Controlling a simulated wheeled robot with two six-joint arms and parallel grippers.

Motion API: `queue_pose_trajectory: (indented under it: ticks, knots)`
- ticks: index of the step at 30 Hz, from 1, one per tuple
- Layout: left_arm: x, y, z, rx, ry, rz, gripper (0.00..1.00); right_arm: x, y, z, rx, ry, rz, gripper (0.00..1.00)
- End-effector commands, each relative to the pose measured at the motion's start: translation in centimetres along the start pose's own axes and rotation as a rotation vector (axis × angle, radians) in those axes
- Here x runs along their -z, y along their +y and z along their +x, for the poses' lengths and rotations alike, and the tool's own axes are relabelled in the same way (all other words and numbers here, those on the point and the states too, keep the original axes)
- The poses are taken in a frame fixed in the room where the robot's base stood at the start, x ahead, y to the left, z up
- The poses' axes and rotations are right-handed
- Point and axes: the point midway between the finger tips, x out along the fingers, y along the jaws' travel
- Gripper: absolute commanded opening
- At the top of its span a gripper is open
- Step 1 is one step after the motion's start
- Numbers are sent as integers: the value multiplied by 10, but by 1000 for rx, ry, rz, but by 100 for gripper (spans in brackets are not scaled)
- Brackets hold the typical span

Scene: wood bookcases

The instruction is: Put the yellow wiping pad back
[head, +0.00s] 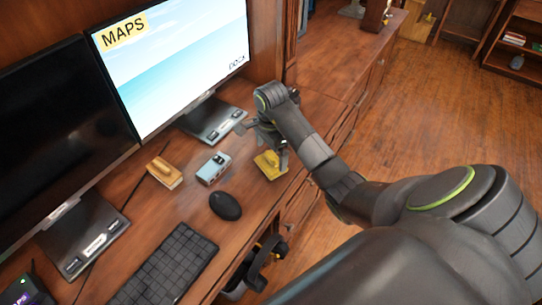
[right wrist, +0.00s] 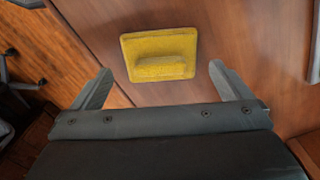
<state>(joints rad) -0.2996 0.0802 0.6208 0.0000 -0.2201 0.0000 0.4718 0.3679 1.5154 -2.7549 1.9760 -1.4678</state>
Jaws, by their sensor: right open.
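The yellow wiping pad (head: 271,168) lies on the wooden desk near its front edge, its raised grip facing up. In the right wrist view the yellow pad (right wrist: 160,42) is ahead of and between the fingers, with wood visible around it. My right gripper (head: 268,144) is just over the pad and partly hides it in the head view. Its two fingers (right wrist: 160,70) are spread wide with nothing between them; I see no contact with the pad. My left gripper is in neither view.
A tan block with a handle (head: 163,173), a small blue-grey device (head: 213,168), a black mouse (head: 225,206) and a keyboard (head: 166,267) are on the desk to the left. Two monitors stand behind; the lit one (head: 170,60) reads MAPS. The desktop beyond my gripper is mostly clear.

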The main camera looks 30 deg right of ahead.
Motion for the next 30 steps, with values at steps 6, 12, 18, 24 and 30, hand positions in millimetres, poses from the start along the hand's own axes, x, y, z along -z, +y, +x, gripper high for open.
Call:
queue_pose_trajectory:
  ticks: [6, 12, 18, 24, 30]
  knots:
    - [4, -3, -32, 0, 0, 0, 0, 0, 0, -46, 0, 0, 0, 98]
    - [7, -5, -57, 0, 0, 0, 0, 0, 0, -71, 0, 0, 0, 98]
    - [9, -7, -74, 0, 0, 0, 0, 0, 0, -88, 0, 0, 0, 98]
    - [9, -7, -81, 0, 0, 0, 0, 0, 0, -96, 0, 0, 0, 98]
    - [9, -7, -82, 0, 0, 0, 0, 0, 0, -96, 0, 0, 0, 98]
